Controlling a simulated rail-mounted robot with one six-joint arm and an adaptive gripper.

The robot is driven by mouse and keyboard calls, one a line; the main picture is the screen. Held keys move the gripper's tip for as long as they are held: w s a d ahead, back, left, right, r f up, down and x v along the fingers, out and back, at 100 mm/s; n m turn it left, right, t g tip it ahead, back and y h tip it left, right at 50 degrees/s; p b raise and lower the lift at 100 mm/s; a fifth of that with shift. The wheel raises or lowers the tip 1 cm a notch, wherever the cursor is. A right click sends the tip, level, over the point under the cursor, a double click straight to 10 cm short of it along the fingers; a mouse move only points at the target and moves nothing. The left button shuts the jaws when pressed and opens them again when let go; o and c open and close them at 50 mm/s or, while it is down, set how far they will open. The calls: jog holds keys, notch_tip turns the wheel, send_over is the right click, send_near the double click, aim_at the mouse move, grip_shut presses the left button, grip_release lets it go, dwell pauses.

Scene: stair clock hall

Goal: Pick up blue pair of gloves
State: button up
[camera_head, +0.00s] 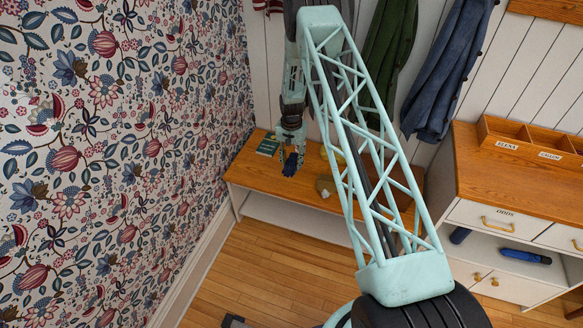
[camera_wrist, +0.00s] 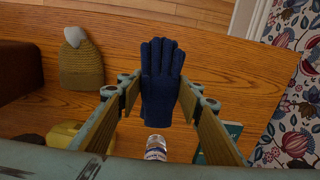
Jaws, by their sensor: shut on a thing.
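The blue pair of gloves (camera_wrist: 160,75) is dark navy and knitted, with its fingers toward the top of the wrist view. It shows small and dark in the head view (camera_head: 290,165). My gripper (camera_wrist: 160,92) has one finger on each side of the gloves and is shut on them. In the head view my gripper (camera_head: 291,152) points down over the left part of the wooden bench (camera_head: 250,174). I cannot tell whether the gloves still touch the bench.
A knitted hat with a pale pompom (camera_wrist: 82,65), a yellow item (camera_wrist: 62,135), a white-capped bottle (camera_wrist: 156,148) and a green book (camera_wrist: 222,140) surround the gloves. The patterned wall (camera_head: 120,150) is left. A cabinet (camera_head: 510,190) stands right; coats (camera_head: 388,60) hang behind.

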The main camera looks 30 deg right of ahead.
jog(key=shift+r, duration=0.25)
jog(key=shift+r, duration=0.1)
dwell(0.5)
